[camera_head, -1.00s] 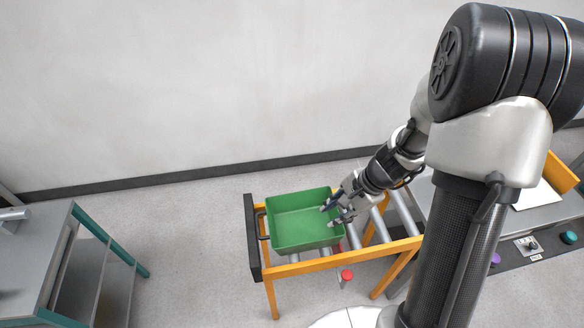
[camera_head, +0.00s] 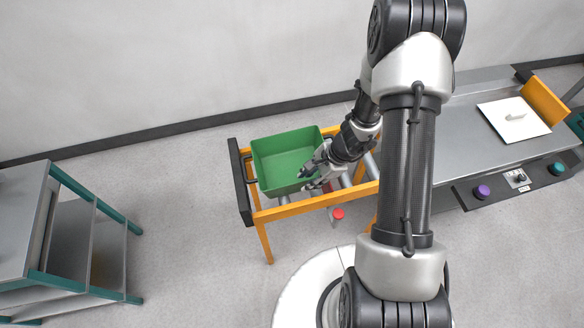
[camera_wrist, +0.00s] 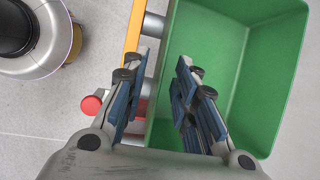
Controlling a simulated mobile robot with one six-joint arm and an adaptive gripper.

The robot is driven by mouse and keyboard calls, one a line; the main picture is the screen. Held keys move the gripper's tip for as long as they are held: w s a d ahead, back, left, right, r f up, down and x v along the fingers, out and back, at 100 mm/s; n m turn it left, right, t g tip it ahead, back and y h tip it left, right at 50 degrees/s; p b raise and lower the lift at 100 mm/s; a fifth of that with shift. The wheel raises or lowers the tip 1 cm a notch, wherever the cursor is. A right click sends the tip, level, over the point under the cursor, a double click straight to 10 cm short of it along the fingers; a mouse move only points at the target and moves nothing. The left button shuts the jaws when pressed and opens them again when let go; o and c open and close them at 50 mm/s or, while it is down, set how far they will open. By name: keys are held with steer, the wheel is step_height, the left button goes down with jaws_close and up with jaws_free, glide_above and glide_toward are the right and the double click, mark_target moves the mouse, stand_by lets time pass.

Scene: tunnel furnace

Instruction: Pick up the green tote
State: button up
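The green tote (camera_head: 264,165) is an open, empty box resting on the left end of an orange-framed roller conveyor (camera_head: 290,209). In the wrist view its near wall and inside (camera_wrist: 240,90) fill the right half. My gripper (camera_head: 305,177) is at the tote's right-hand side in the head view. In the wrist view my gripper (camera_wrist: 162,75) is open, with one finger pair outside the tote's wall and the other over its inside. The wall lies between them with visible gaps. How deep the fingertips reach is hard to tell.
A red button (camera_head: 338,213) sits at the conveyor's front side, close to my gripper. A grey bench (camera_head: 470,140) with a control panel, a white sheet (camera_head: 513,117) and an orange plate (camera_head: 546,100) stands right. A shelf cart (camera_head: 75,240) stands left. The floor between cart and conveyor is clear.

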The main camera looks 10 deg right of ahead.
mark_target(300, 186)
steer(key=b+x, duration=0.1)
steer(key=x, duration=0.1)
steer(key=b+x, duration=0.1)
steer(key=x, duration=0.2)
steer(key=shift+a, duration=0.4)
steer(key=shift+c, duration=0.2)
jaws_close()
